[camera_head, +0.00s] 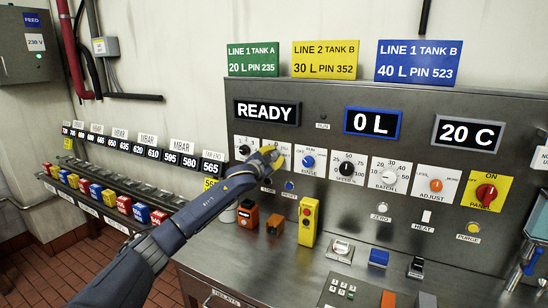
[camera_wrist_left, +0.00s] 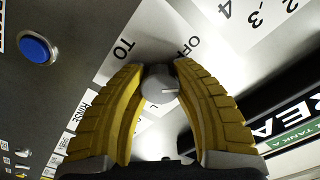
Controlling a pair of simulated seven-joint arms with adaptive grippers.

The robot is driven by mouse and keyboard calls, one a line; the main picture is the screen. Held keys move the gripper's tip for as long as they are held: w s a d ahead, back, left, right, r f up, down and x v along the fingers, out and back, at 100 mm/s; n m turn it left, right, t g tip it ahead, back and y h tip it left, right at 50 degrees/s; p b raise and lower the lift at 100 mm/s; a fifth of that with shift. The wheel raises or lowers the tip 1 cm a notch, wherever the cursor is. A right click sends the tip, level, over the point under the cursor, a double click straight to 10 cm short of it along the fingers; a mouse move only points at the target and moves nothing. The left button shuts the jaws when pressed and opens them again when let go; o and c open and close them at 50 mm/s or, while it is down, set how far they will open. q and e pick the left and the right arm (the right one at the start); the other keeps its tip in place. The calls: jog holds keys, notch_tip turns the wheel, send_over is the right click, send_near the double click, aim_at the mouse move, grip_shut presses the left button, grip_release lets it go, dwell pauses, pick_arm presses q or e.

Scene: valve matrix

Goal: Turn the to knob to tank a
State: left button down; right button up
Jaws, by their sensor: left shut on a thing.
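The TO knob (camera_wrist_left: 160,84) is a round grey knob on a white plate marked "TO" and "OFF" in the left wrist view. A pale line on it points to the right in that view. My left gripper (camera_wrist_left: 158,75) has its two yellow fingers closed around it, one on each side. In the head view my left gripper (camera_head: 272,157) reaches the panel and hides the knob and much of its plate. The green LINE 1 TANK A sign (camera_head: 252,70) hangs above the panel's left end. My right gripper is not in view.
A dial with a black knob (camera_head: 244,150) is just left of my gripper. A blue RINSE knob (camera_head: 308,161) is just right; a blue button (camera_wrist_left: 38,49) shows in the wrist view. The READY display (camera_head: 267,112) is above. A yellow control box (camera_head: 308,221) stands on the bench below.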

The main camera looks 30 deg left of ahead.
pick_arm(q)
jog(key=shift+a+f, duration=0.1)
dwell(0.4)
jog(key=c, duration=0.9)
grip_release()
jog(key=s+d, duration=0.1)
jog(key=s, duration=1.1)
